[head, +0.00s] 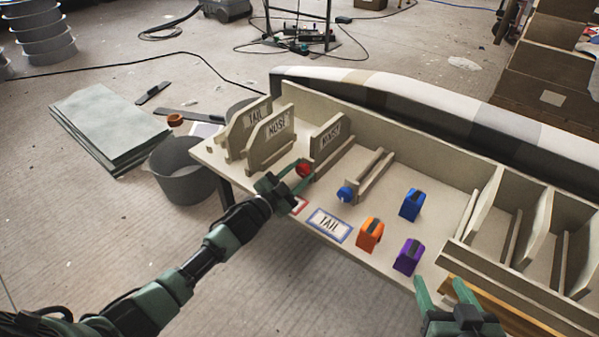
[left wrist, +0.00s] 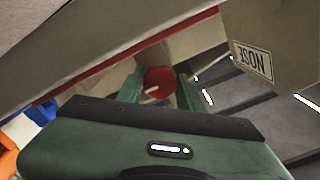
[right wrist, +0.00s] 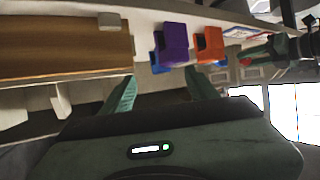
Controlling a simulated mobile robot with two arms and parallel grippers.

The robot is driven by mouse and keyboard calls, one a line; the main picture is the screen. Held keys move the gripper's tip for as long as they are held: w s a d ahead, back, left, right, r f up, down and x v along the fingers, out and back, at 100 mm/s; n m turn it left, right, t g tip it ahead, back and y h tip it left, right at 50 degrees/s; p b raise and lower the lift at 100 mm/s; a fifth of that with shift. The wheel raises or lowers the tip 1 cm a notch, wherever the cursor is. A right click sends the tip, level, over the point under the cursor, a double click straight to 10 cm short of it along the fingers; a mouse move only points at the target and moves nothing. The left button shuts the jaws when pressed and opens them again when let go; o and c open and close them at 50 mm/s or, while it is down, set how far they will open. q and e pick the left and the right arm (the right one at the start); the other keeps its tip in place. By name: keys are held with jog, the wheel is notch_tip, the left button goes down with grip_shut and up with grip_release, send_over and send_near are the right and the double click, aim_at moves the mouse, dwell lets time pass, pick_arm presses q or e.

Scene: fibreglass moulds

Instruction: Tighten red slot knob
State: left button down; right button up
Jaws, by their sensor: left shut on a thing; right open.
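The red slot knob (head: 304,170) sits at the front end of a slot in the left part of the bench. My left gripper (head: 294,181) is shut on the red knob, its fingers on either side of it. In the left wrist view the red knob (left wrist: 160,80) shows between the green fingertips. A blue knob (head: 346,194) sits at the neighbouring slot to the right, which holds no panel. My right gripper (head: 446,290) is open and empty at the bench's front edge, lower right.
Blue (head: 411,204), orange (head: 370,235) and purple (head: 409,257) blocks stand on the bench between the arms. A TAIL card (head: 328,225) lies near the front edge. More labelled panels (head: 268,138) stand at the left end. A grey bucket (head: 184,170) is on the floor.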

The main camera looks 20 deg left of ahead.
dwell(0.3)
pick_arm(q)
jog(key=c, duration=0.9)
grip_release()
jog(key=shift+s, duration=0.15)
jog(key=p+v, duration=0.2)
jog(key=v, duration=0.5)
jog(key=shift+s+a, duration=0.1)
jog(key=shift+s, duration=0.15)
pick_arm(e)
jog(key=s+d+f+g+h, duration=0.1)
jog(key=s+d+f+g, duration=0.2)
jog(key=s+f+g, duration=0.2)
jog(key=shift+s+f+h, duration=0.3)
jog(key=shift+s+f, duration=0.6)
jog(key=shift+s, duration=0.35)
